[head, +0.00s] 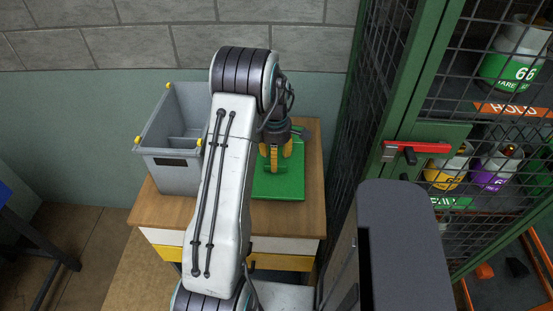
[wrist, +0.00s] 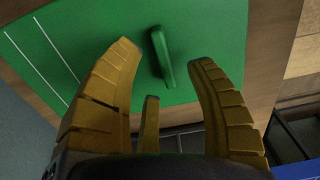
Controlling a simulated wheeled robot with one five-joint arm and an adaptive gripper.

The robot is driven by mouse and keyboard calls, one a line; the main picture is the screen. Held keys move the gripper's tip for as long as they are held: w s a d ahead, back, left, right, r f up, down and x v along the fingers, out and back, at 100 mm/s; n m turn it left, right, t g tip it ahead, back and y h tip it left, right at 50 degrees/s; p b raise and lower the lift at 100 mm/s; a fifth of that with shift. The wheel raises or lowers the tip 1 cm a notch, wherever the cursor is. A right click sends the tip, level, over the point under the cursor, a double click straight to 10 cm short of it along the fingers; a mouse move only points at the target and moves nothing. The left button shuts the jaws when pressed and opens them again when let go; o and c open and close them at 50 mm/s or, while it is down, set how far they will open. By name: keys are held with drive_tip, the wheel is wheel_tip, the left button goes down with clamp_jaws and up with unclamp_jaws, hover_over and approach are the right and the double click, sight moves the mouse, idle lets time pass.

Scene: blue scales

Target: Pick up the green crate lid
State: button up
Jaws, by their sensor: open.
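The green crate lid (head: 279,187) lies flat on the wooden table, to the right of the grey crate and partly hidden by my arm. In the wrist view the lid (wrist: 205,22) fills the upper middle, with a raised green handle (wrist: 162,57) standing on it. My gripper (head: 275,160) is over the lid in the head view. In the wrist view its yellow fingers (wrist: 165,55) are spread, with the handle between the fingertips. Nothing is gripped. Whether the fingers touch the lid cannot be told.
A grey crate (head: 172,173) with yellow corner knobs stands on the left of the wooden table (head: 163,209), close to my arm. A green-framed mesh cage (head: 395,90) with a red latch (head: 418,147) stands close on the right. A wall is behind.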

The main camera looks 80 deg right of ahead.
drive_tip(key=shift+f, duration=1.6)
clamp_jaws()
